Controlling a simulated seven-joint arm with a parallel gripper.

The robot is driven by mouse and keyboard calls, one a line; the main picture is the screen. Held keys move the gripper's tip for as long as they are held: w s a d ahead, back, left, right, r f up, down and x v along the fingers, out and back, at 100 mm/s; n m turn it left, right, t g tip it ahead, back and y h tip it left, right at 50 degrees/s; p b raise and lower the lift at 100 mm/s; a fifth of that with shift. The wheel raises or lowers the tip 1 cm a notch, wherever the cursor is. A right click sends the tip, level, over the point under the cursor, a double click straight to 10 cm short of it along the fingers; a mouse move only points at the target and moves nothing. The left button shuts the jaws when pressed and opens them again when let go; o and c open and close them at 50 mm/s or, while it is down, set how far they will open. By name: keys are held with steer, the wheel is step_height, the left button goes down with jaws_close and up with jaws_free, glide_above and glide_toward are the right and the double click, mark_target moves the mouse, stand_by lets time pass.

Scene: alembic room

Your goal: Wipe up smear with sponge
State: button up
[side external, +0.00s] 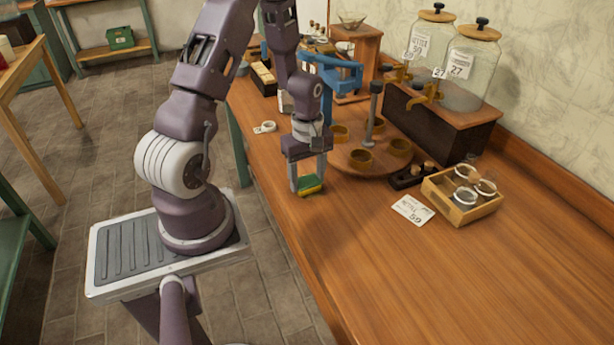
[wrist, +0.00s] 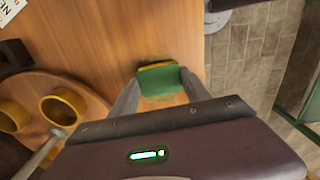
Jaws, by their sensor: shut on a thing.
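The sponge (side external: 310,188) is green on one face and yellow on the other. It sits between the fingertips of my gripper (side external: 308,178), low over the wooden bench near its front edge. In the wrist view the green and yellow sponge (wrist: 160,80) is between the two fingers of my gripper (wrist: 158,88), which are shut on it. Whether the sponge touches the bench top I cannot tell. A dark, yellowish trace shows on the wood by the sponge's edge in the wrist view; it may be the smear, mostly hidden by the sponge.
A round wooden stand (side external: 345,162) with brass cups is just behind my gripper. A label card (side external: 412,209) and a wooden tray of jars (side external: 462,195) lie to the right. Glass jars (side external: 470,65) stand at the back. The bench (side external: 430,280) at front right is clear.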

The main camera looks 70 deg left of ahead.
steer(key=shift+a, duration=1.6)
steer(key=shift+w+d, duration=0.2)
steer(key=shift+d, duration=0.55)
steer(key=shift+w+d, duration=0.2)
steer(key=shift+d, duration=0.5)
steer(key=shift+w+d, duration=0.2)
steer(key=shift+d, duration=0.55)
steer(key=shift+r, duration=4.1)
